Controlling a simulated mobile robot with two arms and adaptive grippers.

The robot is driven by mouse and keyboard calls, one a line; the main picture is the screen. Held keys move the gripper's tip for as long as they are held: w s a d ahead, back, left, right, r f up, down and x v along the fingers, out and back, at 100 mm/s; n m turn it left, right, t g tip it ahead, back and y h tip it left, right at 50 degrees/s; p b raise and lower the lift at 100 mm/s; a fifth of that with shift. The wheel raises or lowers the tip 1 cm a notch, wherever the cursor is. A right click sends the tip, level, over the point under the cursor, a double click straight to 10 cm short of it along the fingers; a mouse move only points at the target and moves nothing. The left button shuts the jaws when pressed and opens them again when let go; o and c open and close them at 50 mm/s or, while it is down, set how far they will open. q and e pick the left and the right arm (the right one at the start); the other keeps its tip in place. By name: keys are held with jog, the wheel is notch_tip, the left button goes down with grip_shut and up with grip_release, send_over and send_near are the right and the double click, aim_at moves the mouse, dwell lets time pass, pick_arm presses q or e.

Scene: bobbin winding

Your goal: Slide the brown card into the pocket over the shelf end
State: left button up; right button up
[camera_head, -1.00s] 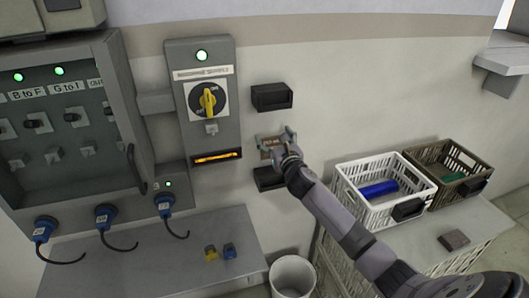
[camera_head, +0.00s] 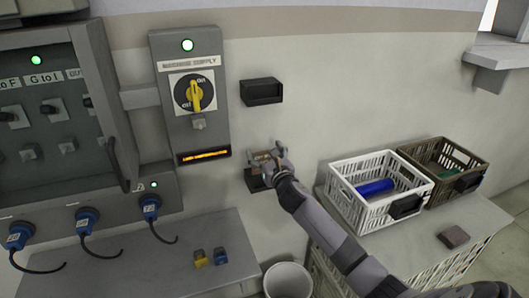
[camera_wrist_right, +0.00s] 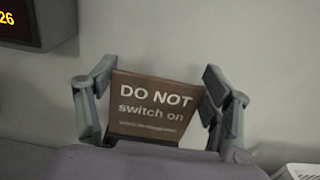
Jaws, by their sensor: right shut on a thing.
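The brown card (camera_wrist_right: 153,105), lettered "DO NOT switch on", is upright between the two fingers of my right gripper (camera_wrist_right: 155,112) in the wrist view. In the head view the right gripper (camera_head: 266,158) holds the card (camera_head: 262,157) close to the wall, just above the lower black pocket (camera_head: 253,183). The gripper partly hides this pocket. I cannot tell whether the card's lower edge is inside it. An upper black pocket (camera_head: 262,92) on the wall looks empty. The grey shelf (camera_head: 150,262) ends below and left of the lower pocket. My left gripper is out of view.
The grey supply box (camera_head: 190,95) with a yellow switch (camera_head: 196,94) is left of the pockets. A white crate (camera_head: 345,190) and a brown crate (camera_head: 470,183) stand at right. A white bin (camera_head: 288,281) stands below. The wall right of the upper pocket is clear.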

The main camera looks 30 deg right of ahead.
jog(key=shift+f, duration=0.2)
jog(key=shift+f+b, duration=2.4)
jog(key=shift+f, duration=0.45)
jog(key=shift+f, duration=0.1)
jog(key=shift+w+f+b, duration=0.1)
jog(key=shift+f+b, duration=0.2)
jog(key=shift+f, duration=0.05)
jog(key=o, duration=1.1)
